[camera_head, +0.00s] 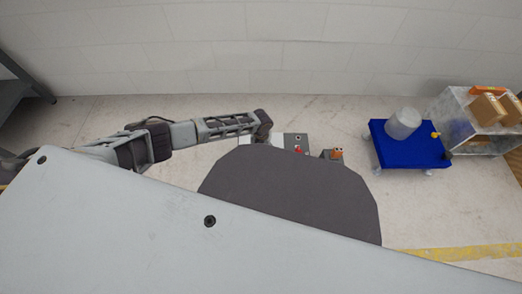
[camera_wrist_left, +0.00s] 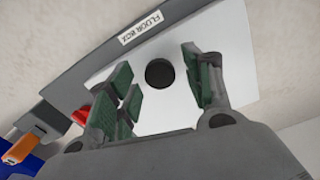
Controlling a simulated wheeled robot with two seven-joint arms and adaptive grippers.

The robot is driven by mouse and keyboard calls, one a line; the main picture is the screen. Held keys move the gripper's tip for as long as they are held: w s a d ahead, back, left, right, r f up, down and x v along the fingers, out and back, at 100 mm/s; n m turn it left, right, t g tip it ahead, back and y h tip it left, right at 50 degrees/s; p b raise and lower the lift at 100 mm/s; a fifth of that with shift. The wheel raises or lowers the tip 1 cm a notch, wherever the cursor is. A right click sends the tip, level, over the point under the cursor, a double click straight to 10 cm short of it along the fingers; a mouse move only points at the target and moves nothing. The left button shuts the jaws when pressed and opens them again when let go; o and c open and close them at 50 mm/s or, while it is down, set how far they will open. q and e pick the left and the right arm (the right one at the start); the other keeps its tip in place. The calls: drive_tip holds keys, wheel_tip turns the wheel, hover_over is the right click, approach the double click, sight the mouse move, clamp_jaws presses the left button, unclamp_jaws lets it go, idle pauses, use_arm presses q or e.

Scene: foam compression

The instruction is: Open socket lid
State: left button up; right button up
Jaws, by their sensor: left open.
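A low grey box on the floor carries a white plate (camera_wrist_left: 150,58) with a round black hole (camera_wrist_left: 159,73). Its grey edge has a label (camera_wrist_left: 145,30) that seems to read "FLOOR BOX". In the head view the box (camera_head: 292,138) is partly hidden by my own body. My left gripper (camera_wrist_left: 157,80) is open over the plate, its green-padded fingers on either side of the hole and nothing between them. I cannot tell whether the fingertips touch the plate. I cannot tell which part is the socket lid. My right gripper is out of view.
A red part (camera_head: 298,149) sits on the box. Further right are a blue cart (camera_head: 408,152) with a pale cylinder (camera_head: 403,123) and a clear bin (camera_head: 474,130) holding cardboard boxes. Floor behind is clear.

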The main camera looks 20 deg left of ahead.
use_arm(q)
drive_tip(key=c, duration=0.6)
clamp_jaws()
drive_tip(key=shift+r, duration=0.1)
